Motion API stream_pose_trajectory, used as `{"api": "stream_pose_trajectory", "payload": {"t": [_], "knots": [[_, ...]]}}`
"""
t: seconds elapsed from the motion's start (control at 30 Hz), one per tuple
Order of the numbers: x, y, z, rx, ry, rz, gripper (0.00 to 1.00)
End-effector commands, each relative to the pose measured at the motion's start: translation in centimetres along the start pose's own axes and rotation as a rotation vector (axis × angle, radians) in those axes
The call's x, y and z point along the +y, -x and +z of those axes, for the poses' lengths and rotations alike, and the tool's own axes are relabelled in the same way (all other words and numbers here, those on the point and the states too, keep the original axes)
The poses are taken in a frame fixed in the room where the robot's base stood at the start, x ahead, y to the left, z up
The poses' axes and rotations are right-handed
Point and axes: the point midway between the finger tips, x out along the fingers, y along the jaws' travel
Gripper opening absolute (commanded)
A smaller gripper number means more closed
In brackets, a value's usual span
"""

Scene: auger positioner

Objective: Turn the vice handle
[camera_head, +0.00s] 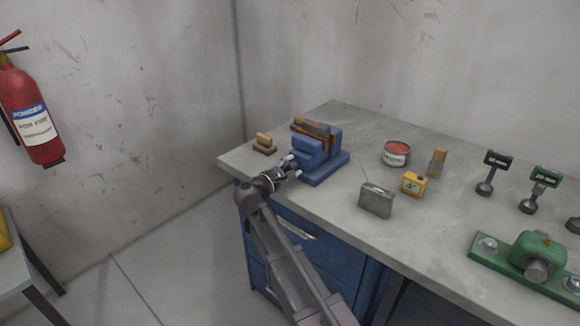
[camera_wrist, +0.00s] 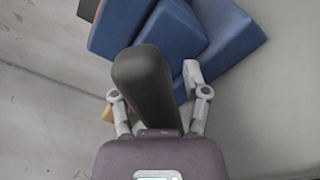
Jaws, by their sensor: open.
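The blue vice (camera_head: 318,158) stands on the grey workbench near its left end, with an orange-brown piece (camera_head: 312,127) at its top. My gripper (camera_head: 292,167) is open at the front left of the vice, over the bench edge. In the wrist view the vice's blue body (camera_wrist: 173,35) is at the top. A dark grey rounded bar, which looks like the vice handle (camera_wrist: 143,72), lies between the spread fingers (camera_wrist: 152,90). I cannot tell whether either finger touches it. The handle is not clear in the head view, where my gripper covers that area.
A small wooden block piece (camera_head: 265,143) sits left of the vice. Right of it are a red-topped tin (camera_head: 396,155), a grey box (camera_head: 376,201), a yellow can (camera_head: 414,184) and a green device (camera_head: 533,257). Blue drawers (camera_head: 318,262) are below the bench (camera_head: 340,112).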

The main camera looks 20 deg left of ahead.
Motion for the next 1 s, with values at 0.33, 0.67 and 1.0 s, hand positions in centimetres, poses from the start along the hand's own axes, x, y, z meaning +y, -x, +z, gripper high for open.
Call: {"api": "stream_pose_trajectory", "payload": {"t": [0.33, 0.67, 1.0], "knots": [[-0.01, -0.05, 0.04, -0.001, 0.000, 0.000, 0.00], [0.02, -0.11, 0.04, -0.002, -0.063, 0.000, 0.00], [0.05, -0.17, 0.03, -0.002, -0.149, 0.001, 0.00]]}}
